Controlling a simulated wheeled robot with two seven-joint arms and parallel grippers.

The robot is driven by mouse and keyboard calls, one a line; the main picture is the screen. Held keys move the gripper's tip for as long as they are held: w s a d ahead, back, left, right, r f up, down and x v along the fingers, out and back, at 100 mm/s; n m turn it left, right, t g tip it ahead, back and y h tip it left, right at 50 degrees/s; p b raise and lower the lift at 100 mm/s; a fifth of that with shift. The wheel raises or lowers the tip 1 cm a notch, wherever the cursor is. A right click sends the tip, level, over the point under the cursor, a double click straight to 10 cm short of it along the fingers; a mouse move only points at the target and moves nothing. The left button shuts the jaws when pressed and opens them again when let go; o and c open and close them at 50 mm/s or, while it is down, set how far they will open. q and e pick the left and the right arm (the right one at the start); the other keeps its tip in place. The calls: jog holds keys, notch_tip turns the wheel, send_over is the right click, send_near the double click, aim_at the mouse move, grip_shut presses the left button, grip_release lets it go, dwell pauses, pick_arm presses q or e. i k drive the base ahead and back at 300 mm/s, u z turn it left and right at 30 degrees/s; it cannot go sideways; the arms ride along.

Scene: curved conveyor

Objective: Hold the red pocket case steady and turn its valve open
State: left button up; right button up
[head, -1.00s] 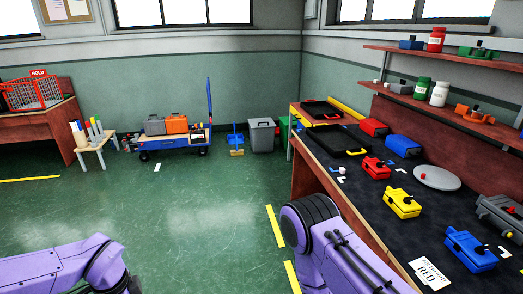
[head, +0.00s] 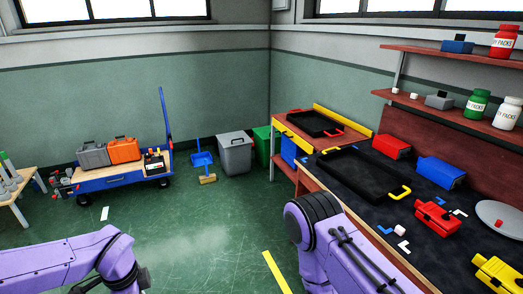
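A red case (head: 436,217) with a small fitting on top sits on the dark bench top, right of centre. Its valve is too small to read as open or shut. A second red box (head: 391,147) with a plain top sits farther back on the bench. Both my purple arms show in the lower part of the head view, but neither gripper is in view. No gripper is seen at either red thing.
The workbench (head: 345,207) holds a black tray (head: 362,174), a blue box (head: 440,172), a yellow case (head: 497,272) and a grey round plate (head: 502,215). Shelves with jars hang above.

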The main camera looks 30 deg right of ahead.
aim_at(446, 215)
jog(key=z, duration=0.45)
jog(key=i, duration=1.05)
jog(key=z, duration=1.7)
jog(key=i, duration=0.8)
jog(key=z, duration=0.9)
jog(key=i, duration=0.55)
jog(key=z, duration=0.05)
